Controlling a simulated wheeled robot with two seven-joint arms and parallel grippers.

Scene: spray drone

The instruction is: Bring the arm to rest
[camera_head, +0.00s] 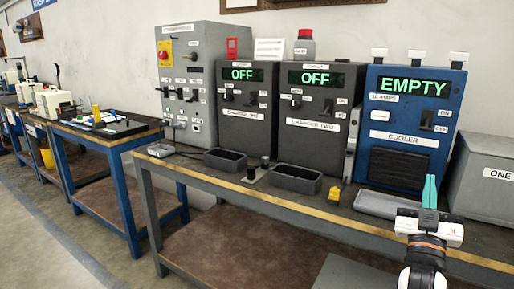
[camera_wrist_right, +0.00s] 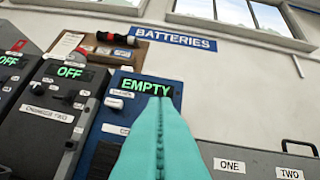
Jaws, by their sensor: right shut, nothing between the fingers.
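My right gripper (camera_head: 430,191) stands upright over the front right part of the workbench, in front of the blue cooler (camera_head: 413,115). Its teal fingers are pressed together with nothing between them. In the right wrist view the closed fingers (camera_wrist_right: 160,140) point up toward the cooler's green EMPTY display (camera_wrist_right: 146,87). The gripper appears apart from the cooler and the bench. My left gripper is not in the head view.
Two grey chargers (camera_head: 317,105) reading OFF stand left of the cooler. Dark trays (camera_head: 296,178), a yellow item (camera_head: 335,192) and a light grey tray (camera_head: 377,204) lie on the bench (camera_head: 255,195). A grey box (camera_head: 485,180) labelled ONE stands right. A blue side table (camera_head: 100,143) is at left.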

